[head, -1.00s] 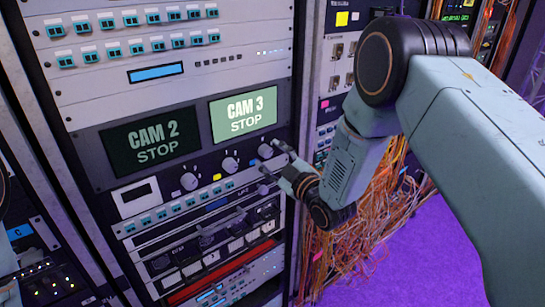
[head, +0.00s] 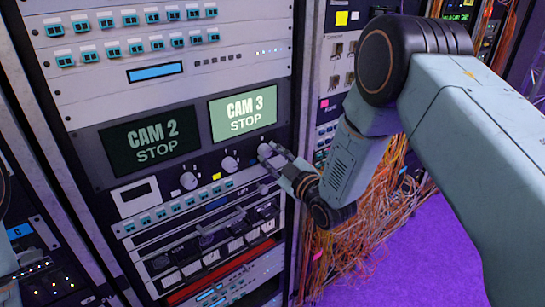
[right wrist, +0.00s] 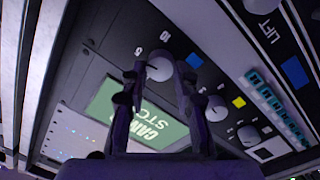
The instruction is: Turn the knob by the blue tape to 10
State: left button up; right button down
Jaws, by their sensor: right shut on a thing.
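The right-hand knob (head: 265,151) of a row of three is pale and round, below the lit CAM 3 screen. My right gripper (head: 270,157) is shut on it, its fingers on either side. In the right wrist view, the knob (right wrist: 159,68) shows between the fingertips (right wrist: 163,73). The printed marks 5 and 10 show beside it. The knob's pointer cannot be read clearly. My left gripper is not in view.
The middle knob (head: 229,163) has yellow tape (head: 217,177) by it; another knob (head: 189,181) is further left. The CAM 3 screen (head: 243,114) and CAM 2 screen (head: 150,142) both read STOP. Loose orange cables (head: 375,225) hang right of the rack.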

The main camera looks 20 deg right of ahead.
jog(key=m, duration=0.3)
jog(key=shift+m+b, duration=0.3)
jog(key=shift+b, duration=0.05)
jog(key=m, duration=0.3)
jog(key=shift+m+g, duration=0.3)
jog(key=shift+g, duration=0.1)
jog(key=m+b, duration=0.1)
jog(key=m, duration=0.2)
jog(key=shift+d, duration=0.1)
jog(key=shift+m+y, duration=0.3)
jog(key=shift+m, duration=1.5)
jog(key=c, duration=1)
grip_release()
jog(key=shift+w, duration=0.1)
jog(key=shift+d+r, duration=0.1)
